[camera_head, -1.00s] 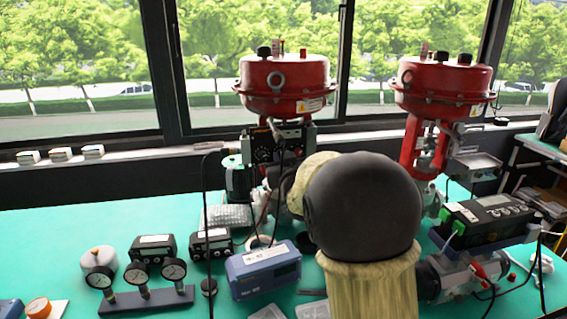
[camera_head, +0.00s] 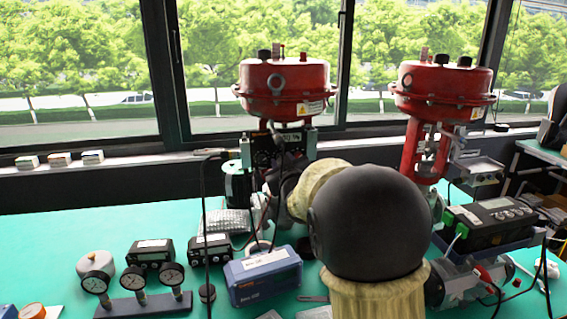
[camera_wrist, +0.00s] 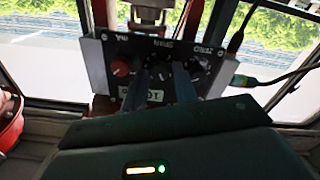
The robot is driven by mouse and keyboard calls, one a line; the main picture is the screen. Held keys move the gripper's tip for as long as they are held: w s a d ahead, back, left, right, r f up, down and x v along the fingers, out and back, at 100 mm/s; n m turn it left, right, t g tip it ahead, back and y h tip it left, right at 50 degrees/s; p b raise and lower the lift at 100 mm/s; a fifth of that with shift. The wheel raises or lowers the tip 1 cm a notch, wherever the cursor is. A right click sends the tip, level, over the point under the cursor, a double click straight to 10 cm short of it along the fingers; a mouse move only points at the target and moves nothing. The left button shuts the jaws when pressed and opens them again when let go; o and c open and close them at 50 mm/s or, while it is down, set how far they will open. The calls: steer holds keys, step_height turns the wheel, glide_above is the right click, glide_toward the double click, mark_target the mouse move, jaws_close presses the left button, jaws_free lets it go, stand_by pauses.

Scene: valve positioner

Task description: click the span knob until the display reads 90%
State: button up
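The valve positioner (camera_wrist: 104,46) fills the upper middle of the wrist view, a dark panel in a grey housing with labels mA, SPAN and ZERO upside down. In the head view the positioner (camera_head: 262,148) hangs under the left red actuator. A red knob (camera_wrist: 121,68) sits at the panel's left. My gripper (camera_wrist: 161,74) has two grey fingers standing a little apart in front of the panel, below the SPAN label (camera_wrist: 158,41). The span knob is not clear there, so I cannot tell whether the fingers touch it. The display reading is not legible. The gripper is hidden in the head view.
A second red actuator (camera_head: 445,88) stands at the right. The green bench (camera_head: 50,238) holds a gauge stand (camera_head: 143,305), a blue box (camera_head: 262,276) and a black calibrator (camera_head: 490,222). A dark cable (camera_wrist: 270,80) runs beside the positioner's right side.

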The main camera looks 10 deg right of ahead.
steer(key=shift+o, duration=1)
steer(key=shift+s, duration=0.15)
steer(key=s, duration=1.7)
steer(key=shift+s+d, duration=0.1)
